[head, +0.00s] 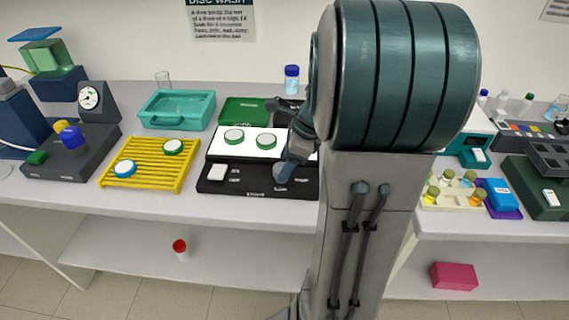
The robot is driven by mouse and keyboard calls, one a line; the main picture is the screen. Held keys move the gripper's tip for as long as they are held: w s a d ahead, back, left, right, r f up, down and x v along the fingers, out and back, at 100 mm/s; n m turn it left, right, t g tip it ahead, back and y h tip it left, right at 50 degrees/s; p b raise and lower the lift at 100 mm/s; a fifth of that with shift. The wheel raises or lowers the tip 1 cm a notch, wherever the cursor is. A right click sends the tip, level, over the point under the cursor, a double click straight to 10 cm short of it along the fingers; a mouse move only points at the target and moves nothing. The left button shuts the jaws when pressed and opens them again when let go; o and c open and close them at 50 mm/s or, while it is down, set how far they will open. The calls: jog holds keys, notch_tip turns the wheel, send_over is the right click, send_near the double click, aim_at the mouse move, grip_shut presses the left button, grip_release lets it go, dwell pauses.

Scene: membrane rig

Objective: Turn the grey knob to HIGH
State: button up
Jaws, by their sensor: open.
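A black light box (240,188) with a bright white top stands on the bench, left of my arm. Its front panel carries a white square switch and small white markings, too small to read. My gripper (281,178) reaches down over the right part of this panel; it is small and partly hidden by my own arm.
Two green-rimmed dishes (250,138) lie on the white top. Left are a yellow rack (150,178) with two more dishes, a teal tray (170,122) and a dark gauge unit (100,130). A green tray (243,111) and blue-capped bottle (291,79) stand behind.

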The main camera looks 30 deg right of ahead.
jog(key=shift+w+a+f, duration=0.1)
jog(key=shift+a+f, duration=0.1)
jog(key=shift+f, duration=0.35)
jog(key=c, duration=1)
